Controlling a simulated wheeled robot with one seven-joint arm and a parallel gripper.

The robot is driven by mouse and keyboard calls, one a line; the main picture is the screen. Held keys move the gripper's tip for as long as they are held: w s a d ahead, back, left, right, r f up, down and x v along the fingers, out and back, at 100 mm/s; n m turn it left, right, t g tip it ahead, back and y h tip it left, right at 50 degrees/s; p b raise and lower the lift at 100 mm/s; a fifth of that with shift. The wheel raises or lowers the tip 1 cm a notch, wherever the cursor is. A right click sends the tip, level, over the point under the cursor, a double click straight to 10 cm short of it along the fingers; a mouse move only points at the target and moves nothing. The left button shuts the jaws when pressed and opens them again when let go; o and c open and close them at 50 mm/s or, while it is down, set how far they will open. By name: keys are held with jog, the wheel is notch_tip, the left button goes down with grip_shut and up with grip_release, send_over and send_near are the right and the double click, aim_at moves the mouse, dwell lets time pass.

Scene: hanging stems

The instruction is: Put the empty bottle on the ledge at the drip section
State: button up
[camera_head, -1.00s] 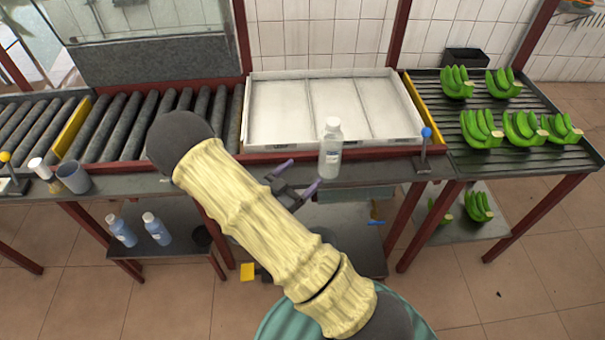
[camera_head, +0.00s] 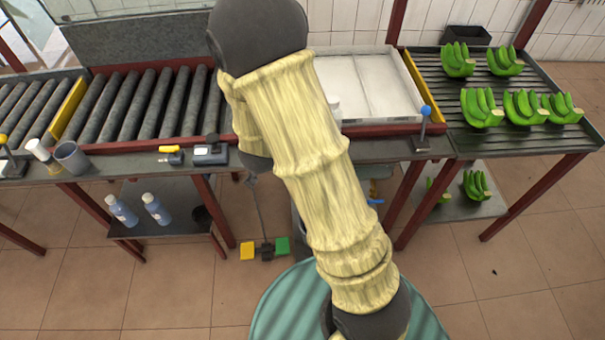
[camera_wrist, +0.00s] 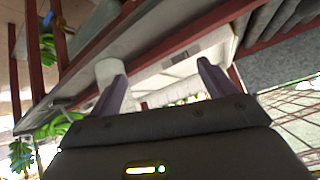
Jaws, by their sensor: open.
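The white bottle (camera_head: 334,110) stands on the dark ledge (camera_head: 400,149) in front of the white tray. In the head view only a sliver of it shows beside my arm, and its lower part is hidden. In the wrist view a pale round shape that looks like the bottle (camera_wrist: 109,70) is at the left finger's tip, partly covered by that finger. My gripper (camera_wrist: 162,84) is open, with nothing seen held between its fingers. In the head view my gripper is hidden behind my arm. I cannot tell whether the left finger touches the bottle.
The white tray (camera_head: 375,62) lies behind the ledge, with rollers (camera_head: 130,105) to the left. A blue-knobbed lever (camera_head: 424,125) stands at the right. A grey cup (camera_head: 72,157) and a black-and-grey device (camera_head: 210,153) are on the left. Blue bottles (camera_head: 121,210) stand on the lower shelf.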

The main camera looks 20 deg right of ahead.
jog(key=s+r+n+g+y, duration=0.2)
jog(key=s+r+n, duration=0.2)
jog(key=s, duration=0.4)
jog(key=s+r+n+g+y, duration=0.2)
jog(key=s+r+n+g, duration=0.1)
jog(key=s, duration=0.6)
jog(key=shift+d+r+n, duration=0.45)
jog(key=shift+r+n, duration=0.05)
jog(key=shift+r, duration=0.2)
